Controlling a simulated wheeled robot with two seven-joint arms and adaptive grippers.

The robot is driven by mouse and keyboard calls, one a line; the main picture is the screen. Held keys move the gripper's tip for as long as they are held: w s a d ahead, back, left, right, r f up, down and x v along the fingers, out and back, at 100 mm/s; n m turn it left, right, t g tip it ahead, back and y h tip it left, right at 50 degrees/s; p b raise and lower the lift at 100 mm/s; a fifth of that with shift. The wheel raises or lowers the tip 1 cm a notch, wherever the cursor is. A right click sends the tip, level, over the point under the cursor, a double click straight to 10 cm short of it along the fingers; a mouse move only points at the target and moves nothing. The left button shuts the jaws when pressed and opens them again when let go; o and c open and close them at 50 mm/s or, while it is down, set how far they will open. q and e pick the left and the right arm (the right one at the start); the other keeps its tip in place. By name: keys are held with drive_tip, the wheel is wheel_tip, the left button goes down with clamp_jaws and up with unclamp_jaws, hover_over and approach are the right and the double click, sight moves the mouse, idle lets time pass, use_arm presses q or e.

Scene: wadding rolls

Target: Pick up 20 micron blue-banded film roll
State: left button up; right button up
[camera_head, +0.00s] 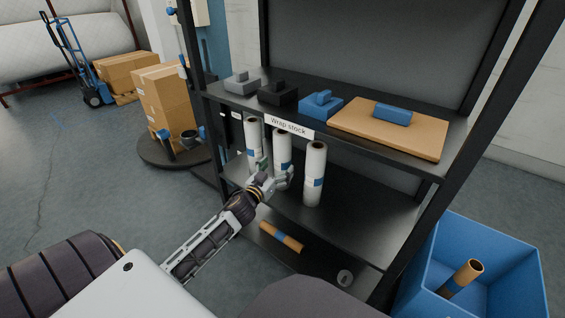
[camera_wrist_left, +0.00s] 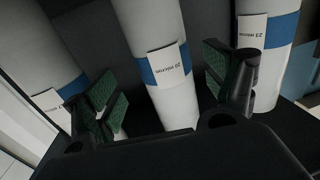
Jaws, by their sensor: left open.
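Three upright white film rolls stand on the middle shelf in the head view: a left roll (camera_head: 252,132), a middle roll (camera_head: 282,147) and a right roll (camera_head: 315,160) with a blue band. My left gripper (camera_head: 274,176) is open at the middle roll and hides its lower part. My right gripper is out of view.
Above is a shelf edge labelled "Wrap stock" (camera_head: 288,126), with dispensers and a brown board (camera_head: 390,128) on top. A brown blue-banded roll (camera_head: 281,237) lies low down. A blue bin (camera_head: 500,250) at right holds a brown tube (camera_head: 463,275). Dark rack posts flank the shelves.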

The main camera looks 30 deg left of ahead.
sight(278, 165)
use_arm(q)
drive_tip(key=shift+w, duration=0.15)
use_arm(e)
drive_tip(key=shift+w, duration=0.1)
use_arm(q)
drive_tip(key=shift+w+a+b, duration=0.2)
drive_tip(key=shift+w+b, duration=0.3)
drive_tip(key=shift+w, duration=0.3)
drive_tip(key=shift+w+a+b, duration=0.2)
drive_tip(key=shift+w+b, duration=0.15)
drive_tip(key=shift+w, duration=1.3)
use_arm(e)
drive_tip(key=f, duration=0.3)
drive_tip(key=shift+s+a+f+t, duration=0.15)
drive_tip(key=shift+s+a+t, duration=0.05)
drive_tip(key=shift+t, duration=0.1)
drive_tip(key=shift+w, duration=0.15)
